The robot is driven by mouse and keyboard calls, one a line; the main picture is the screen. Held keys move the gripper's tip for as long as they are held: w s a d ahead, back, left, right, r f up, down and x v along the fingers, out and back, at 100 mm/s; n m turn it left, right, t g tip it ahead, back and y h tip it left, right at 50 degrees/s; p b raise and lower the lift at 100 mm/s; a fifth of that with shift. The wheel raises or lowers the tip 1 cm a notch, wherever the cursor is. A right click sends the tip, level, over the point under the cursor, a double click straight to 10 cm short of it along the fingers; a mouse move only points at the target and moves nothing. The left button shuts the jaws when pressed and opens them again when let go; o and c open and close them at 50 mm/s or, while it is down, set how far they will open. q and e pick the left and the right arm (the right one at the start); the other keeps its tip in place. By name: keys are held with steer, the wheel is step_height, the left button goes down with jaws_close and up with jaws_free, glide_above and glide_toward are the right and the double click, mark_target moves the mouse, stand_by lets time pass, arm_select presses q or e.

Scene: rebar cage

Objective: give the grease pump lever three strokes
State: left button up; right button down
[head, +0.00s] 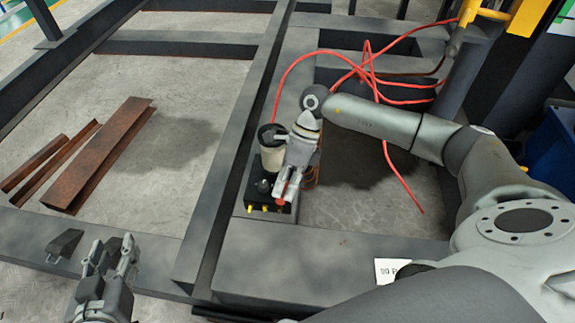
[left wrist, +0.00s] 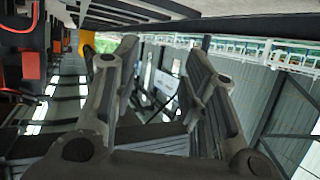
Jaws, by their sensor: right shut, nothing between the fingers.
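The grease pump is a black base (head: 256,195) with a pale reservoir (head: 272,158) under a dark cap, standing on the grey steel frame. Yellow fittings show along its front edge. A small red piece (head: 281,203), perhaps the lever's end, shows at the tips of my right gripper (head: 284,193). That gripper is shut and points down at the pump's right front, with nothing between its fingers. It hides part of the pump, and I cannot tell whether it touches the lever. My left gripper (head: 112,256) is open and empty at lower left; its spread fingers also show in the left wrist view (left wrist: 160,85).
Red hoses (head: 372,72) loop behind the pump and down its right side. Rusty angle pieces (head: 104,150) lie on the floor at left. Grey steel beams (head: 235,150) surround the pump. A blue bin (head: 556,150) stands at right.

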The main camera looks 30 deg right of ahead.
arm_select(q)
steer(key=shift+w+d+r+t, duration=0.15)
steer(key=shift+w+r+t, duration=0.15)
steer(key=shift+r, duration=0.25)
steer(key=shift+w+d+r+t, duration=0.1)
steer(key=shift+w+r+t, duration=0.05)
steer(key=shift+r+t, duration=0.35)
arm_select(e)
steer(key=shift+s+a+f, duration=0.15)
steer(key=shift+s+f, duration=0.15)
steer(key=shift+f, duration=0.35)
arm_select(q)
steer(key=shift+r+h+b, duration=0.1)
steer(key=shift+h+b, duration=0.2)
